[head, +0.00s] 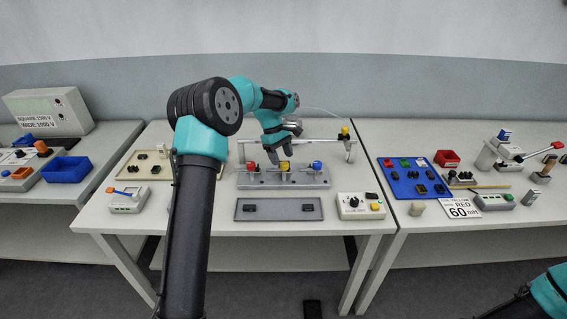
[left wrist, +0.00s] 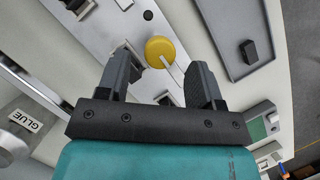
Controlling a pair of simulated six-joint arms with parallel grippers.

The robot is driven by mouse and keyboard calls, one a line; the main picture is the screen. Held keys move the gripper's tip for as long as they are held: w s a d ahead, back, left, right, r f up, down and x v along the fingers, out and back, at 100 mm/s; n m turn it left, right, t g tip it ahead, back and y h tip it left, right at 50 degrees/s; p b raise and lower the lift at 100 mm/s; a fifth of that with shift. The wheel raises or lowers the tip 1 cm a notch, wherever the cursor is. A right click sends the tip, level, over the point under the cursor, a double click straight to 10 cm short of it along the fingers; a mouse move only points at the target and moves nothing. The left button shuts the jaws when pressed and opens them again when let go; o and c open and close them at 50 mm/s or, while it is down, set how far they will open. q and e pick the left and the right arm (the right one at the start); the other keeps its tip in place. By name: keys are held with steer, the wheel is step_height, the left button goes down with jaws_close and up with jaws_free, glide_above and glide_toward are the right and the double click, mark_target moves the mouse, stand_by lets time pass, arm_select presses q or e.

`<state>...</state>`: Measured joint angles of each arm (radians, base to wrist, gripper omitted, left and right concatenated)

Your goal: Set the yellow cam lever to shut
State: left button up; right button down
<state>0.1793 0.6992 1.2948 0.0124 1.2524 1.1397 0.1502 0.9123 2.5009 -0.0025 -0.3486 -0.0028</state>
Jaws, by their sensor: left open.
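The yellow cam lever (head: 284,166) is the middle one of three levers on a grey metal base (head: 284,184). It shows as a round yellow knob (left wrist: 160,48) with a pale shaft in the left wrist view. My left gripper (head: 279,154) is just above it. In the left wrist view the two fingers of my left gripper (left wrist: 163,68) are apart, on either side of the knob and shaft, with nothing gripped. I cannot tell whether they touch the knob. My right gripper is out of view; only part of my right arm shows at the lower right.
A red lever (head: 252,166) and a blue lever (head: 317,165) flank the yellow one. A grey tray (head: 279,215) lies in front. A control box (head: 359,204) stands right of the tray. A rail (head: 335,141) runs behind the levers. A beige tray (head: 134,169) is on the left.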

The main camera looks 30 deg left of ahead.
arm_select(q)
steer(key=shift+x, duration=1.45)
steer(key=c, duration=0.9)
